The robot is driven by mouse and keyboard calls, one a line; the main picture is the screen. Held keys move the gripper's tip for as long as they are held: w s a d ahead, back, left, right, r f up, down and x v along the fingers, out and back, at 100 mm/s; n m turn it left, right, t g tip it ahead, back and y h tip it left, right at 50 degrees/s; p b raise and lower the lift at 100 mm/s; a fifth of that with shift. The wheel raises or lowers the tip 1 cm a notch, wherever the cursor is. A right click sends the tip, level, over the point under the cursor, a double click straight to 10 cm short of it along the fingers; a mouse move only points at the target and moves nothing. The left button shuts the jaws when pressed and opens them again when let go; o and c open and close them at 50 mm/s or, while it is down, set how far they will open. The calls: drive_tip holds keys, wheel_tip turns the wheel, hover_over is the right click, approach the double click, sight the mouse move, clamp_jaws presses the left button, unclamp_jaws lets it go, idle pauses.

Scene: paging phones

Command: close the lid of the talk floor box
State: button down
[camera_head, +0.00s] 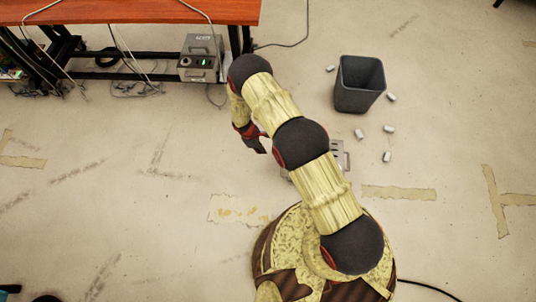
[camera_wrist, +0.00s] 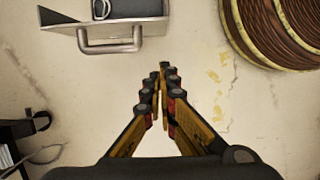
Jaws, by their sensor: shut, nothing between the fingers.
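The floor box (camera_head: 341,156) is a small grey metal unit on the floor, partly hidden behind my arm in the head view. In the wrist view the grey metal box (camera_wrist: 135,12) is cut off by the top edge, with a bar handle (camera_wrist: 110,47) along its near side and a round dark and light detail inside. How far its lid stands open I cannot tell. My gripper (camera_head: 257,146) hangs left of the box in the head view. In the wrist view its fingers (camera_wrist: 164,72) are together and empty, below and right of the handle, apart from it.
A dark bin (camera_head: 360,85) stands beyond the box, with several small white pieces on the floor around it. An orange-topped desk (camera_head: 130,12) with cables and a grey device (camera_head: 200,58) beneath is at upper left. Open floor lies left of my gripper.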

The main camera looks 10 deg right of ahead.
drive_tip(key=s+d+f+b, duration=0.2)
drive_tip(key=d+f+b, duration=0.2)
drive_tip(key=d+f, duration=0.2)
drive_tip(key=shift+x, duration=1.25)
drive_tip(key=shift+a, duration=0.1)
